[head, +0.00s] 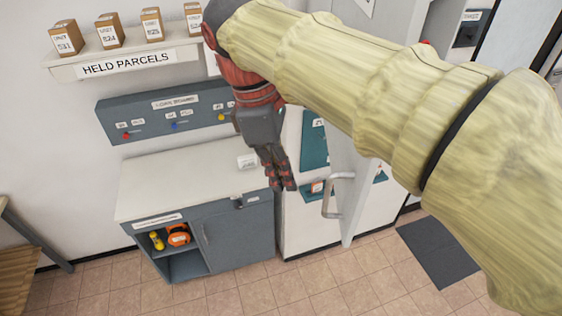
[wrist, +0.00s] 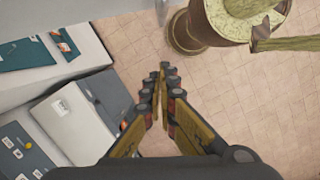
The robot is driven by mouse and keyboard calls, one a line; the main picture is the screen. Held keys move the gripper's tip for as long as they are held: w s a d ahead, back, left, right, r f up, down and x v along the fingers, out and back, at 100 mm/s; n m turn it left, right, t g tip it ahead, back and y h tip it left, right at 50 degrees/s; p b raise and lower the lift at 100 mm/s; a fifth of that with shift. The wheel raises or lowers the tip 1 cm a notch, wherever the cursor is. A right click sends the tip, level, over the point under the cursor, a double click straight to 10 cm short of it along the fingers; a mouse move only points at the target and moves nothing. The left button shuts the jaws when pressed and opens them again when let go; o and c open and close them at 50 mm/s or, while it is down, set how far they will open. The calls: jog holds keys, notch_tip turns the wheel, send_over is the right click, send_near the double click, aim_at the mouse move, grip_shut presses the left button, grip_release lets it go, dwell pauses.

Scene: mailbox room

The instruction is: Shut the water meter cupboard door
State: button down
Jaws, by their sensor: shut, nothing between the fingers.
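A white door (head: 352,190) with a grey D-shaped handle (head: 331,195) stands open, jutting out from a white cabinet with teal panels (head: 315,138); I take it for the water meter cupboard door, but no readable label confirms this. My forearm hides its top and right side. My gripper (head: 282,186) points down, shut and empty, left of the handle and apart from it in the picture. The wrist view shows the fingertips (wrist: 163,72) together over the tiled floor, with teal panels (wrist: 28,52) at upper left; I cannot make out the door handle there.
A grey counter unit (head: 245,235) with an open compartment holding yellow and orange items stands left of the cabinet. A hook board (head: 170,108) and held parcels shelf (head: 125,62) are above. A dark mat (head: 438,252) lies right. Tiled floor in front is clear.

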jog(key=s+d+f, duration=0.1)
jog(key=d+f, duration=0.3)
jog(key=f, duration=0.1)
jog(key=shift+d+f+p, duration=0.3)
jog(key=shift+f+p, duration=0.05)
jog(key=shift+p, duration=0.1)
jog(key=shift+d, duration=0.15)
